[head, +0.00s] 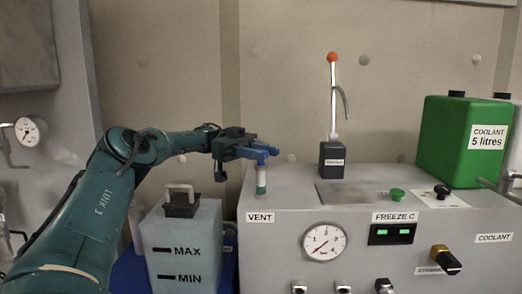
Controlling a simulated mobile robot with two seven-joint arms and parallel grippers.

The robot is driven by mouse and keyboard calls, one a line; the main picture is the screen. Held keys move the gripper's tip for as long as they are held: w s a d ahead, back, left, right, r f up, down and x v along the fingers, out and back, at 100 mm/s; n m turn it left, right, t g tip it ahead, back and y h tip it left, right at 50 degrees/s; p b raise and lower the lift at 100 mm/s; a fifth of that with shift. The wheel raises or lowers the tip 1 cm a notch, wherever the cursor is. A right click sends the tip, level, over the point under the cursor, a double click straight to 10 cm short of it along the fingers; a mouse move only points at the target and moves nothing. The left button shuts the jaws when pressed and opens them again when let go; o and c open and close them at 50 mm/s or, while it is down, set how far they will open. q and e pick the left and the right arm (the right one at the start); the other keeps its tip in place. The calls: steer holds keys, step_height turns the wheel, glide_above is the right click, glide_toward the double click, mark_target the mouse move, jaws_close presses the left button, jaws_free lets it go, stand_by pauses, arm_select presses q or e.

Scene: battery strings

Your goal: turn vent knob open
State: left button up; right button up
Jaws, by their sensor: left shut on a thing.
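The vent knob (261,165) stands at the left end of the grey console (305,260), on a short post (261,181) with white and green bands, above a label reading VENT (260,217). My left gripper (258,151) comes in from the left at the top of this post and is shut on the knob. The blue fingers hide most of the knob, so its turned position cannot be told. My right gripper is not in view.
A translucent tank (190,232) marked MAX and MIN stands left of the console, below my arm. On the console are a hand pump with an orange-tipped lever (333,100), a gauge (324,241), a green button (397,195) and a green coolant can (452,135).

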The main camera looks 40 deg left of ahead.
arm_select(q)
steer(key=shift+r, duration=0.1)
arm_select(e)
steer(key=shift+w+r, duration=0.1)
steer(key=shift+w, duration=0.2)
arm_select(q)
steer(key=o, duration=0.9)
steer(key=shift+o, duration=0.2)
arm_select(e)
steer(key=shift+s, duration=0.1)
arm_select(q)
steer(key=shift+r, duration=0.1)
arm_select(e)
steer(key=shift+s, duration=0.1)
